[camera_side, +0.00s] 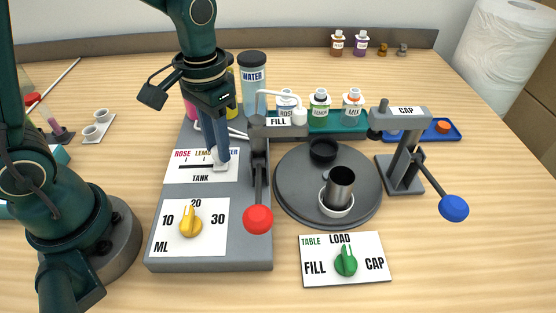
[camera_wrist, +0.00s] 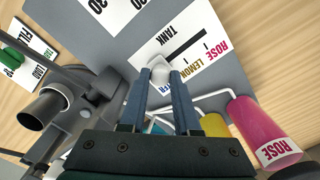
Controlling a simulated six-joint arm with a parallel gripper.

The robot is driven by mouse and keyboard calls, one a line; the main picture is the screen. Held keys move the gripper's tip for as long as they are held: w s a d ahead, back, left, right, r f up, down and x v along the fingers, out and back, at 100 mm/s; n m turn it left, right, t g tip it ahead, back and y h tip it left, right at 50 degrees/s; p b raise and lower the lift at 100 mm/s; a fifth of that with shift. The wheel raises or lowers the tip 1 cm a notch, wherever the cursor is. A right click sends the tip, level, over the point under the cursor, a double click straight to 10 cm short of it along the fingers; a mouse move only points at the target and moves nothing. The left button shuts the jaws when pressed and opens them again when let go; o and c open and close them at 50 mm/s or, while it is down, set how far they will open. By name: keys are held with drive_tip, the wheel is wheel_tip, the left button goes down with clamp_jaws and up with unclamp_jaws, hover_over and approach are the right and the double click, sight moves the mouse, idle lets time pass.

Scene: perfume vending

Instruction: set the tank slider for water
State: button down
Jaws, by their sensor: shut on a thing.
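The tank slider's white knob (camera_wrist: 160,70) sits at the water end of its slot, by the partly hidden WATER label. My gripper (camera_wrist: 161,78) is shut on the knob in the wrist view. In the side view my gripper (camera_side: 219,160) reaches down to the right end of the tank panel (camera_side: 187,172), and the knob shows at its fingertips. The water tank (camera_side: 253,80) stands behind the panel; the pink rose tank (camera_wrist: 262,128) and yellow lemon tank (camera_wrist: 215,125) show in the wrist view.
The fill lever with a red ball (camera_side: 258,219) stands close to the right of the slider. A yellow ML dial (camera_side: 190,222) is in front. A round table (camera_side: 290,195) holds a metal cup (camera_side: 339,186). The cap press has a blue ball (camera_side: 453,208).

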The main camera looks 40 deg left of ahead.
sight(211, 173)
drive_tip(key=shift+w+d, duration=0.2)
drive_tip(key=shift+w, duration=0.05)
drive_tip(key=c, duration=0.6)
unclamp_jaws()
drive_tip(key=shift+s, duration=0.1)
drive_tip(key=shift+r, duration=0.15)
drive_tip(key=shift+r, duration=2.45)
drive_tip(key=shift+r, duration=0.1)
drive_tip(key=shift+s+a+r+t, duration=0.15)
drive_tip(key=shift+s+r+t, duration=0.45)
drive_tip(key=shift+s+t, duration=0.55)
drive_tip(key=shift+s+a+r+t, duration=0.2)
drive_tip(key=shift+s+r+t, duration=0.5)
drive_tip(key=shift+s, duration=0.9)
drive_tip(key=shift+s+a+r+t, duration=0.15)
drive_tip(key=shift+s+r+t, duration=0.35)
drive_tip(key=shift+s+t, duration=0.7)
